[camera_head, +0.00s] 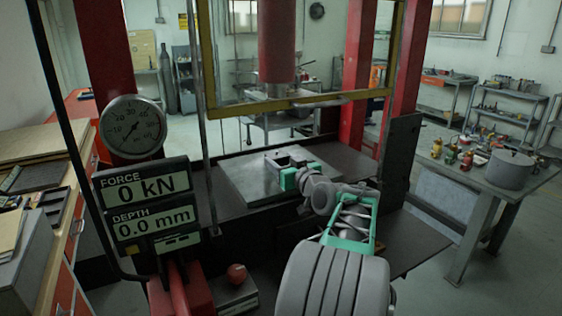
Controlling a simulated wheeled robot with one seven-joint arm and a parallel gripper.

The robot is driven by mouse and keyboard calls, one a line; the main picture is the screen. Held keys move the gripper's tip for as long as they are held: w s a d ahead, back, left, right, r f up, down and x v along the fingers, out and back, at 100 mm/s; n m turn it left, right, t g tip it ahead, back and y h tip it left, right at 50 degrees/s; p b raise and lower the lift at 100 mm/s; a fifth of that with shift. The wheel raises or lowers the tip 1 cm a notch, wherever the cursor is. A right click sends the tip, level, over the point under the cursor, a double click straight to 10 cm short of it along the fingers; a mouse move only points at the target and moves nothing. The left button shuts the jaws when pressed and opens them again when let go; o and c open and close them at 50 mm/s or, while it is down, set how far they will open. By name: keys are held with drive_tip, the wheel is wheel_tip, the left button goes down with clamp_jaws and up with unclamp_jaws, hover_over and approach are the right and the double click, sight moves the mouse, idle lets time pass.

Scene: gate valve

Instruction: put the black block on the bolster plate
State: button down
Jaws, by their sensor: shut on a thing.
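The bolster plate (245,182) is a flat grey slab on the dark press bed, below the red ram. A small dark block (284,157), which I take for the black block, shows over the back right part of the plate. My gripper (300,170), with green finger parts, is shut at the near right side of this block and grips it. The fingers hide part of the block. I cannot tell whether its underside touches the plate or is slightly above it.
The red ram (277,45) hangs above the plate, behind a yellow guard frame (302,101). A readout (147,203) shows 0 kN and 0.0 mm, beside a round gauge (132,127). A red-knobbed lever (236,274) stands in front. A cluttered table (480,178) is at right.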

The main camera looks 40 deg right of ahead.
drive_tip(key=c, duration=0.5)
unclamp_jaws()
drive_tip(key=shift+s+r, duration=0.1)
drive_tip(key=shift+s, duration=0.1)
drive_tip(key=b+v, duration=0.2)
drive_tip(key=v, duration=0.9)
drive_tip(key=shift+s+a+b, duration=0.15)
drive_tip(key=shift+s+b, duration=0.15)
drive_tip(key=shift+s, duration=0.1)
